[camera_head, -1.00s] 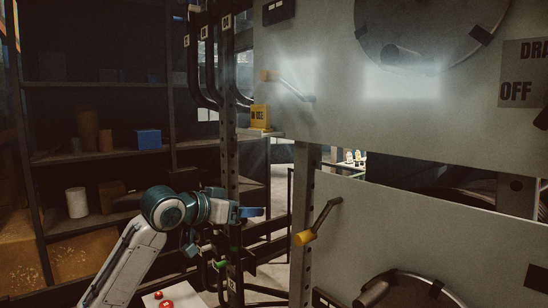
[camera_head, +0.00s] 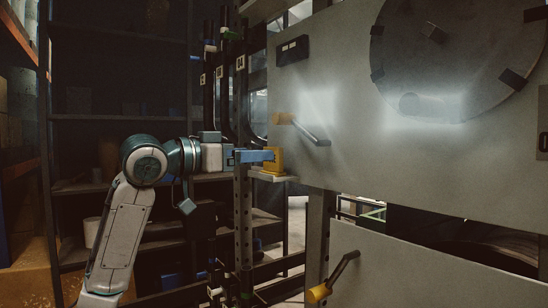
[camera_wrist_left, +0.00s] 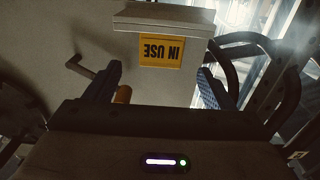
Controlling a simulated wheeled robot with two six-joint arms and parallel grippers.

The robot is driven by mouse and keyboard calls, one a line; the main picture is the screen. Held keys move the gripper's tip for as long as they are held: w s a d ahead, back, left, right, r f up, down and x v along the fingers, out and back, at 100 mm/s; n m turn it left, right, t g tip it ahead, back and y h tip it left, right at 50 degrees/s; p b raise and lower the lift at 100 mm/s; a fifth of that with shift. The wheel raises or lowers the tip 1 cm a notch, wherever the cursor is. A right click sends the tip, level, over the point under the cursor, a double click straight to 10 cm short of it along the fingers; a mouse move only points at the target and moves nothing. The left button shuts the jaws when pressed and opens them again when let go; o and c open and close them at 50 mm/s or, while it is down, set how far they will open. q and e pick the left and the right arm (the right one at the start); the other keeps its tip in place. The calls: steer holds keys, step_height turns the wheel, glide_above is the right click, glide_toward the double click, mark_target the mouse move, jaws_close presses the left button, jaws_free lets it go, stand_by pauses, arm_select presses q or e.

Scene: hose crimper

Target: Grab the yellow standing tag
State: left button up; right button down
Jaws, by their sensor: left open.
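The yellow standing tag (camera_head: 278,159) stands on a small pale ledge (camera_head: 274,177) beside the grey panel. In the left wrist view the tag (camera_wrist_left: 162,50) appears upside down, with "IN USE" readable on it. My left gripper (camera_head: 256,156) is at the tag's height, and its blue fingers overlap part of the tag in the head view. In the left wrist view my left gripper (camera_wrist_left: 161,88) is open, and the tag shows in the gap between its fingers, beyond them. Whether the fingers touch the tag is unclear. My right gripper is not in view.
The large grey panel (camera_head: 345,150) stands right of the ledge, with a yellow-ended lever (camera_head: 300,127) just above the tag. Another lever (camera_head: 332,279) is below. A perforated metal post (camera_head: 242,220) and black hoses (camera_head: 225,100) are close to my left arm.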

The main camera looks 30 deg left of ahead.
mark_target(269, 172)
arm_select(q)
steer(key=p+x, duration=0.1)
steer(key=x, duration=0.2)
steer(key=p+x, duration=0.1)
steer(key=x, duration=0.1)
steer(key=shift+w+r+p, duration=0.15)
steer(key=shift+r+p, duration=0.2)
steer(key=shift+w+d+f, duration=0.1)
steer(key=shift+w+d, duration=0.15)
steer(key=shift+w, duration=0.2)
steer(key=shift+a, duration=0.1)
steer(key=shift+c, duration=0.7)
steer(key=c, duration=0.9)
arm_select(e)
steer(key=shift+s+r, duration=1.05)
